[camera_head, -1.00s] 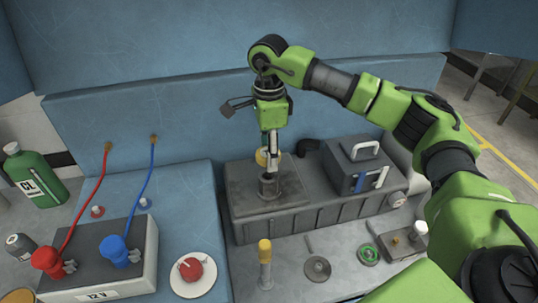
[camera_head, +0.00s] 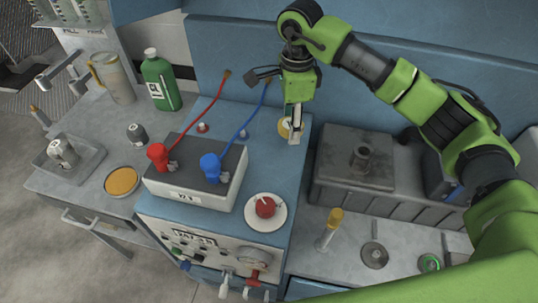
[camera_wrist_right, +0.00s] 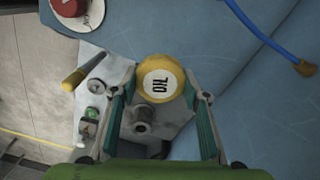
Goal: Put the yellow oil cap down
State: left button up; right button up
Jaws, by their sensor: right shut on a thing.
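The yellow oil cap (camera_wrist_right: 160,88) with a white "OIL" label sits between the fingers of my right gripper (camera_wrist_right: 160,97) in the wrist view. In the head view, my right gripper (camera_head: 293,132) points down and the cap (camera_head: 284,129) shows at its fingertips, partly hidden by a finger. It is over the right part of the blue surface, left of the grey engine block; its height above the surface is hard to tell. The open filler neck (camera_head: 363,157) stands on the block, uncapped. My left gripper is not in view.
The battery box (camera_head: 200,180) with red and blue clamps stands on the blue surface (camera_head: 270,165). A red knob on a white disc (camera_head: 265,208) lies in front. A green bottle (camera_head: 160,80) is at the left.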

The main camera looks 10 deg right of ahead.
jog(key=shift+s+a+f+n, duration=0.1)
jog(key=shift+a+f+n, duration=0.1)
jog(key=shift+a, duration=0.4)
jog(key=shift+s+a+f+n, duration=0.1)
jog(key=shift+a+f, duration=0.05)
jog(key=shift+a, duration=0.45)
jog(key=p, duration=0.2)
send_over(280, 159)
notch_tip(280, 159, down, 5)
jog(key=shift+f, duration=0.15)
notch_tip(280, 159, down, 4)
jog(key=shift+f+p, duration=0.1)
jog(key=shift+p, duration=0.55)
jog(key=o, duration=0.8)
jog(key=shift+f+b, duration=0.15)
jog(key=shift+b, duration=0.15)
jog(key=o, duration=0.4)
